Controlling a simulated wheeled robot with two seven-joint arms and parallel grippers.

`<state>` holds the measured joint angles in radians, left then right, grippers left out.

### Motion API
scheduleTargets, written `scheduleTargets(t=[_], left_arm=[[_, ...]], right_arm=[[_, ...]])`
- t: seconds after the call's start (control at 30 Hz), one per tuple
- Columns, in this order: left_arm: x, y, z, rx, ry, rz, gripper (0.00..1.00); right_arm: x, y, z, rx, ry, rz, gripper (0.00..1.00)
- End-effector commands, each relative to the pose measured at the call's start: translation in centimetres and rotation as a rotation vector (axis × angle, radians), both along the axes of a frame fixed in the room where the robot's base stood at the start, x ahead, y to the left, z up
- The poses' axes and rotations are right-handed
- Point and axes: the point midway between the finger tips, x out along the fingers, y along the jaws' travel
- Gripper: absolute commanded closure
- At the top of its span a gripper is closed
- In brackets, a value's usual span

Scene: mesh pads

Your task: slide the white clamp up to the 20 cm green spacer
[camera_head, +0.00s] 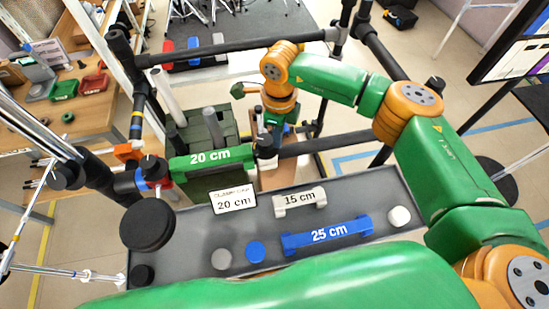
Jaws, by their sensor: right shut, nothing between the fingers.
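The green 20 cm spacer (210,158) lies along a dark horizontal tube at the left centre. The white clamp (266,162), with a black knob on top, sits around this tube at the spacer's right end. Any gap between them is too small to tell. My right arm reaches over from the right and bends down behind the tube. My right gripper (261,122) is small in view, shut and empty, just beyond the clamp. I cannot tell if it touches the clamp. My left gripper is not in view.
A dark tray (360,189) in front holds a white 15 cm spacer (299,199), a blue 25 cm spacer (327,234), a 20 cm card (234,200) and round caps. Blue and red clamps (152,178) stand at the green spacer's left end. A green crate (207,130) is behind the tube.

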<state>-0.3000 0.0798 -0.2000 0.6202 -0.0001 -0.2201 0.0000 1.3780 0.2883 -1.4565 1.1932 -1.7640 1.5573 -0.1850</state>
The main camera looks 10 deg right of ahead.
Motion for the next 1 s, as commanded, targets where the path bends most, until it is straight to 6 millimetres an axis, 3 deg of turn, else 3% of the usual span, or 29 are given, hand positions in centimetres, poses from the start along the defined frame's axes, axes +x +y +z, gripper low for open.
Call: scheduleTargets(t=[1.0], left_arm=[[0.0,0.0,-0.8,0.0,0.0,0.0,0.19]], right_arm=[[-0.1,2.2,0.0,0.005,-0.001,0.002,1.0]])
